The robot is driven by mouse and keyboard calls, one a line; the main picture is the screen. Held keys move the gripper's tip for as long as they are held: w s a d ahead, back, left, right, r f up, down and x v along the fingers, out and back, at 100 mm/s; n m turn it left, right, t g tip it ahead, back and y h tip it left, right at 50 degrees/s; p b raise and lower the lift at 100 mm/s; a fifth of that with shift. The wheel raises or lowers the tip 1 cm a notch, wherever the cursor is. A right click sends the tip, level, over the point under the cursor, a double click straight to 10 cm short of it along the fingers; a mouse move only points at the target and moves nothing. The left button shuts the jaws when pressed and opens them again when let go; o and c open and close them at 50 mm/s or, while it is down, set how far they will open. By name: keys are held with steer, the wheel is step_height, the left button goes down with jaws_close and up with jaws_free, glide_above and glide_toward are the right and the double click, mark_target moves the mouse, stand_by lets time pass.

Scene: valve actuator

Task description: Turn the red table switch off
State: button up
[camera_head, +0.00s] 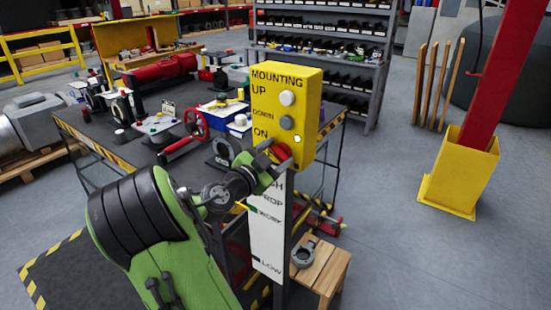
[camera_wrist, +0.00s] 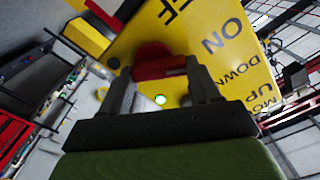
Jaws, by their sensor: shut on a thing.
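The red table switch (camera_head: 280,152) is a red knob low on the front of a yellow control box (camera_head: 299,80) marked MOUNTING, UP, DOWN and ON. My gripper (camera_head: 272,155) is at the knob, its fingers shut on it. In the wrist view the red switch (camera_wrist: 156,62) lies between the two dark fingertips (camera_wrist: 160,80), against the yellow panel (camera_wrist: 215,70). A small lit light (camera_head: 297,139) shows beside the ON label.
A white scale board (camera_head: 267,240) hangs below the box on its post. A wooden stool (camera_head: 322,270) with a grey part stands close to its right. A cluttered workbench (camera_head: 90,150) lies behind and left. Open floor (camera_head: 400,250) is at the right, before a yellow-based red column (camera_head: 460,170).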

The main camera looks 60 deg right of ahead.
steer(key=n, duration=0.2)
steer(key=n+b, duration=0.1)
steer(key=shift+w+f+n, duration=0.15)
steer(key=shift+n, duration=0.25)
steer(key=n, duration=0.4)
steer(key=shift+w+n+b, duration=0.15)
steer(key=shift+n+b, duration=0.15)
steer(key=shift+b, duration=0.05)
steer(key=n, duration=0.4)
steer(key=shift+f+p, duration=0.1)
steer(key=shift+p, duration=0.3)
steer(key=shift+w+f+n+p, duration=0.15)
steer(key=shift+n+p, duration=0.3)
steer(key=shift+n, duration=1.15)
steer(key=o, duration=1.1)
steer(key=shift+c, duration=0.2)
